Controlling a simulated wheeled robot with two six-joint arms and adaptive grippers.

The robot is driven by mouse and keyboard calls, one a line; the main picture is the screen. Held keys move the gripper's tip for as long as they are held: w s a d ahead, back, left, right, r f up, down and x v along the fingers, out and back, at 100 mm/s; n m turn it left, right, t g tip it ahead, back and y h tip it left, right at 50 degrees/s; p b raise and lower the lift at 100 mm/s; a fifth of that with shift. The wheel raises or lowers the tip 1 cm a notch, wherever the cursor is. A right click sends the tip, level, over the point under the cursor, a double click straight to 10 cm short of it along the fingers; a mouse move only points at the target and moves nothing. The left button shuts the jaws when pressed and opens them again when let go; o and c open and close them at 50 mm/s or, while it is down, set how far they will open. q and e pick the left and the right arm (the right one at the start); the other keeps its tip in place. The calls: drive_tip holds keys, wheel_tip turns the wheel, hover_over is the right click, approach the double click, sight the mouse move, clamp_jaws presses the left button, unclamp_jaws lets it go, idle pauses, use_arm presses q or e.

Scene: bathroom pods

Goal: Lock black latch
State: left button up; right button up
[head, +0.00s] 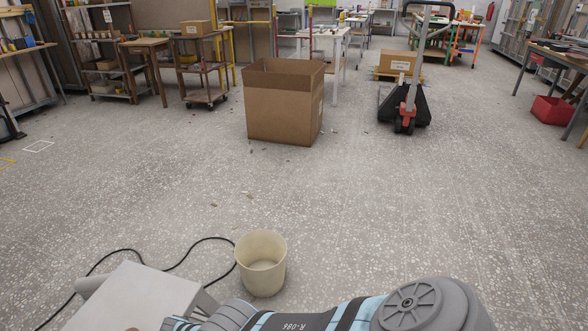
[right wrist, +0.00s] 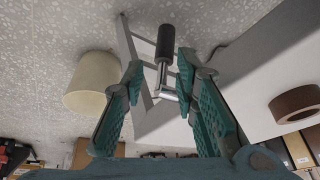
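The black latch handle (right wrist: 165,42), a dark cylinder on a bent metal rod, shows in the right wrist view near a white frame (right wrist: 128,45). My right gripper (right wrist: 161,68) has teal fingers spread apart on either side of the rod. The fingers look open, with gaps to the rod; I cannot tell if either touches it. In the head view, a white panel (head: 135,298) stands at the lower left beside my right arm. The latch and right gripper cannot be made out there. My left gripper is in neither view.
A beige bucket (head: 262,264) stands on the floor near the white panel, with a black cable (head: 190,248) behind. A brown ring-shaped roll (right wrist: 297,104) is at the right of the wrist view. A large cardboard box (head: 283,112) and pallet jack (head: 405,105) stand farther off; floor between is mostly clear.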

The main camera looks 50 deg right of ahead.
drive_tip(key=p+v, duration=0.8)
drive_tip(key=d+f+b, duration=0.1)
drive_tip(key=d+f, duration=0.1)
drive_tip(key=d, duration=0.3)
use_arm(q)
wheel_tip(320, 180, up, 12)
drive_tip(key=p, duration=0.2)
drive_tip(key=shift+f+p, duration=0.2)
drive_tip(key=shift+p, duration=0.2)
use_arm(e)
drive_tip(key=s+d+f+n, duration=0.1)
drive_tip(key=s+f+n, duration=0.1)
drive_tip(key=s, duration=0.7)
drive_tip(key=s+d+f+n+g, duration=0.1)
drive_tip(key=s+d+f, duration=0.1)
drive_tip(key=s, duration=0.6)
drive_tip(key=s+d+f+n+g, duration=0.1)
drive_tip(key=s+d+f+n, duration=0.1)
drive_tip(key=s, duration=0.7)
drive_tip(key=shift+s+f+n+y, duration=0.3)
drive_tip(key=shift+s+f+y, duration=0.1)
drive_tip(key=shift+f, duration=0.3)
drive_tip(key=shift+w+d, duration=0.1)
drive_tip(key=shift+c, duration=0.2)
